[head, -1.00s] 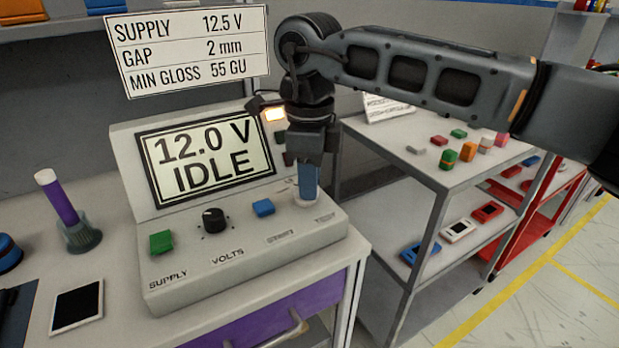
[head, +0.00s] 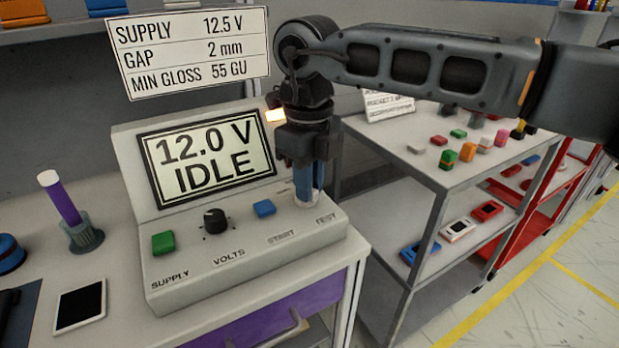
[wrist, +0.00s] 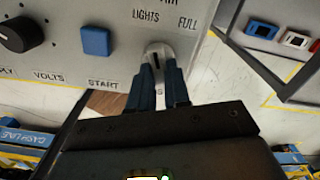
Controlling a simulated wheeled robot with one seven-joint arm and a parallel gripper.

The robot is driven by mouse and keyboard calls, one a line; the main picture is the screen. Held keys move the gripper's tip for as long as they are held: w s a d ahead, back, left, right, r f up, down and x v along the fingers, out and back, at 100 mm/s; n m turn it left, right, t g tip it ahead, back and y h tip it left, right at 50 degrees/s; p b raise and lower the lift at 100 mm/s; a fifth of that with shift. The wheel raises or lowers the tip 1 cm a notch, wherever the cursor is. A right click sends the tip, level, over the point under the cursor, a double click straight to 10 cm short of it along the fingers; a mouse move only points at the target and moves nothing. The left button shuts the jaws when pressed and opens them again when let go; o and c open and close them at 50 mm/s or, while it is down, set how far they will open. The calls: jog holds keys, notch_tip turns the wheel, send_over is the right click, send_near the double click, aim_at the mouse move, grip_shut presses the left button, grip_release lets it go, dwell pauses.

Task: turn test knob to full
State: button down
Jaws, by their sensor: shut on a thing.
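The test knob (head: 307,203) is at the right end of the sloped control panel, above the TEST label, mostly hidden by my fingers in the head view. My gripper (head: 308,178) points down over it, its blue fingers shut on the knob. In the wrist view the grey knob (wrist: 157,52) shows between the fingertips (wrist: 157,80), with a dark line across its top. LIGHTS and FULL are printed on the panel beyond it; another label is cut off at the top edge. The display (head: 207,160) reads 12.0 V IDLE.
The panel also carries a green SUPPLY button (head: 163,243), a black VOLTS knob (head: 215,221) and a blue START button (head: 264,208). A sign (head: 188,52) stands behind. A purple rod in a holder (head: 66,205) is at left; a shelf cart (head: 400,150) stands at right.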

jog(key=m, duration=0.3)
jog(key=shift+m, duration=0.4)
jog(key=m, duration=0.3)
jog(key=shift+s+a+m, duration=0.1)
jog(key=shift+a+m, duration=0.05)
jog(key=shift+m, duration=0.15)
jog(key=m, duration=0.6)
jog(key=shift+a+m+p, duration=0.2)
jog(key=shift+m+p, duration=0.1)
jog(key=c, duration=1.1)
grip_release()
jog(key=shift+r, duration=3.95)
